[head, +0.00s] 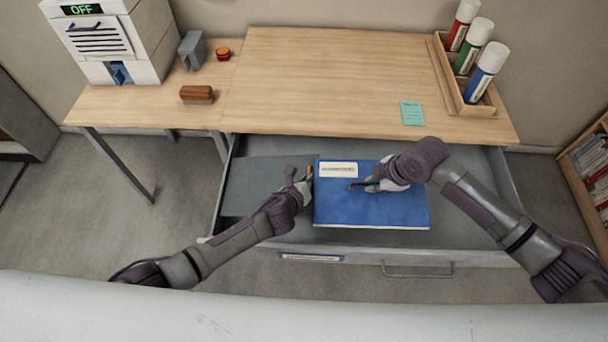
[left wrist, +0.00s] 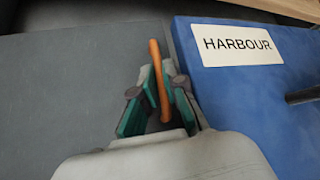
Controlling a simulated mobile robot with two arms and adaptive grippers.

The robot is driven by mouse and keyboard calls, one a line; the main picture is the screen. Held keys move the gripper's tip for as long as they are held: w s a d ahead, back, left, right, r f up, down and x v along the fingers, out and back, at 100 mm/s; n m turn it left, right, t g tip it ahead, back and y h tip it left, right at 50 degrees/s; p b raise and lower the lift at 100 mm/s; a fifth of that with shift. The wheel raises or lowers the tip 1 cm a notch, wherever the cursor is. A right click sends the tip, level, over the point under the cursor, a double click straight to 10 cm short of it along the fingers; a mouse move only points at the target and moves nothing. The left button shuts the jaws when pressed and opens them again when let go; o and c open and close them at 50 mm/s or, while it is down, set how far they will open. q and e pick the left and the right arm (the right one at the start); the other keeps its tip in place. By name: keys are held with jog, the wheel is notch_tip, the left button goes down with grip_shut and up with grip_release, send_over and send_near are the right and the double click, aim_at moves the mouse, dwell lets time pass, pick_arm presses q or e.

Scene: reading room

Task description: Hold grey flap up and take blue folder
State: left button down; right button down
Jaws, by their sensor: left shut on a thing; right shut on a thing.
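The blue folder (head: 345,210) with a white label lies in the open drawer; it also shows in the left wrist view (left wrist: 240,100), its label reading HARBOUR. The grey flap (head: 262,180) is the darker panel left of it, also in the left wrist view (left wrist: 60,90). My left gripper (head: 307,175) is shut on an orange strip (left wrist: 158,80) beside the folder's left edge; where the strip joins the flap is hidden. My right gripper (head: 370,186) is over the folder, shut on a dark bar (left wrist: 302,96). I cannot tell how far the flap is raised.
The drawer (head: 480,215) is pulled out under the wooden desk (head: 330,80).

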pick_arm(q)
jog(key=shift+f, duration=0.15)
jog(key=c, duration=1.2)
grip_release()
jog(key=shift+a, duration=0.1)
jog(key=shift+c, duration=0.2)
jog(key=shift+o, duration=0.3)
jog(key=shift+d, duration=0.3)
